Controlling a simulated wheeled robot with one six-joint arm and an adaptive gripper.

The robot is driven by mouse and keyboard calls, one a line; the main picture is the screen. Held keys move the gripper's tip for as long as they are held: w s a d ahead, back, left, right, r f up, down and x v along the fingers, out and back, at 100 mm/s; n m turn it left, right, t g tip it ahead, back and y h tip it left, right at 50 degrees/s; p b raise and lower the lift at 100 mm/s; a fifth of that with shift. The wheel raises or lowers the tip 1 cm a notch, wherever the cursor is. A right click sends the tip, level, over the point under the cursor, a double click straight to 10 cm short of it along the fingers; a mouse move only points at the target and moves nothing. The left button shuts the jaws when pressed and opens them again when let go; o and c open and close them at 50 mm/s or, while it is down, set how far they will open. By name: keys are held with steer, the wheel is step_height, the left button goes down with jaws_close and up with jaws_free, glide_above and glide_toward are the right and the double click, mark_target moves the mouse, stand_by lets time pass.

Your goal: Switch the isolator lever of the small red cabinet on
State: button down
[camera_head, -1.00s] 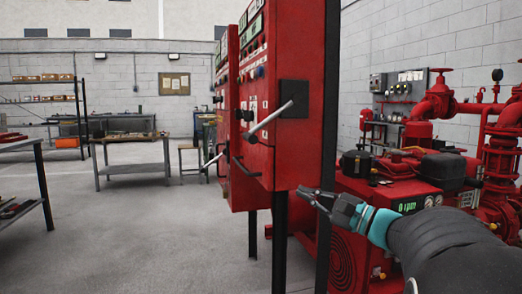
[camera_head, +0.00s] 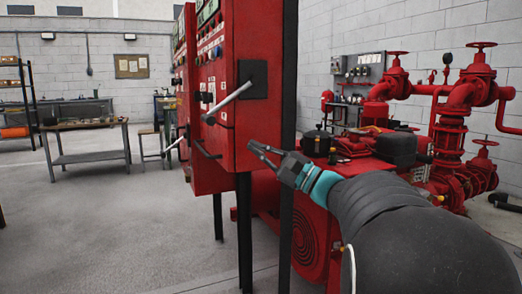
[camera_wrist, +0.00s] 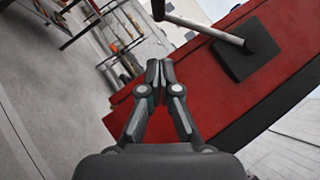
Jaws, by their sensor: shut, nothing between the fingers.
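The nearer red cabinet (camera_head: 262,125) stands on dark legs, with a black square plate (camera_head: 253,79) on its side. A silver isolator lever (camera_head: 232,98) slopes from this plate down and left to a dark knob. In the wrist view the lever (camera_wrist: 205,29) crosses above my fingertips, its plate (camera_wrist: 245,49) to the right. My gripper (camera_head: 252,147) is shut and empty, below the lever and in front of the cabinet's lower side. In the wrist view the fingertips (camera_wrist: 160,68) meet, apart from the lever. I cannot tell which cabinet is the small one.
A second red cabinet with a similar lever (camera_head: 176,144) stands just behind. The red pump engine (camera_head: 345,150) and red pipes (camera_head: 452,125) fill the right side. A workbench (camera_head: 88,150) stands at the back left. The floor in front is clear.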

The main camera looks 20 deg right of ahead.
steer(key=w+a+r, duration=0.4)
steer(key=a, duration=0.3)
steer(key=shift+w+r+p, duration=0.2)
steer(key=shift+r+p, duration=0.1)
steer(key=shift+r, duration=0.05)
